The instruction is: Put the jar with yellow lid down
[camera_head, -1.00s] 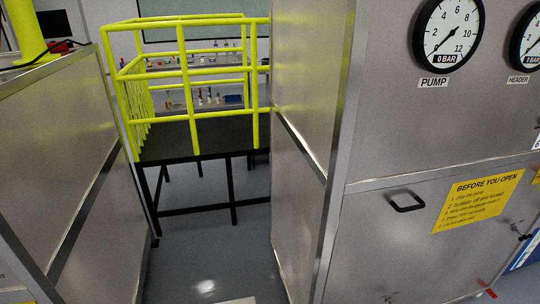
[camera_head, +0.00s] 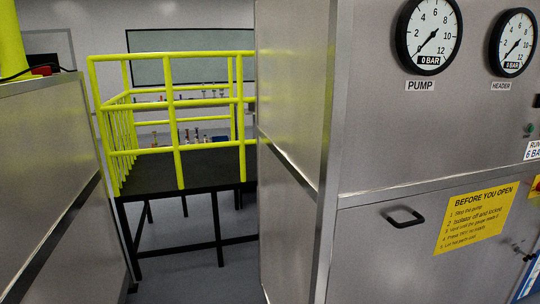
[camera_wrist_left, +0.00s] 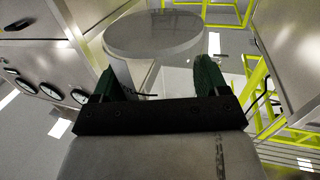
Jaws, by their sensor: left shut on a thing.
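In the left wrist view, my left gripper (camera_wrist_left: 155,88) has its two dark green fingers on either side of a pale grey thing with a broad round face (camera_wrist_left: 153,36). The gripper is shut on this thing, which looks like the jar, seen end-on. No yellow lid shows on it in this view. Neither gripper shows in the head view, and my right gripper is in no frame.
A dark platform (camera_head: 190,168) with yellow railings (camera_head: 177,105) stands ahead, small items on a counter behind it. Tall metal cabinets flank a gap of grey floor (camera_head: 185,268). The right cabinet (camera_head: 375,130) bears gauges (camera_head: 430,35) and a yellow sign (camera_head: 477,213).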

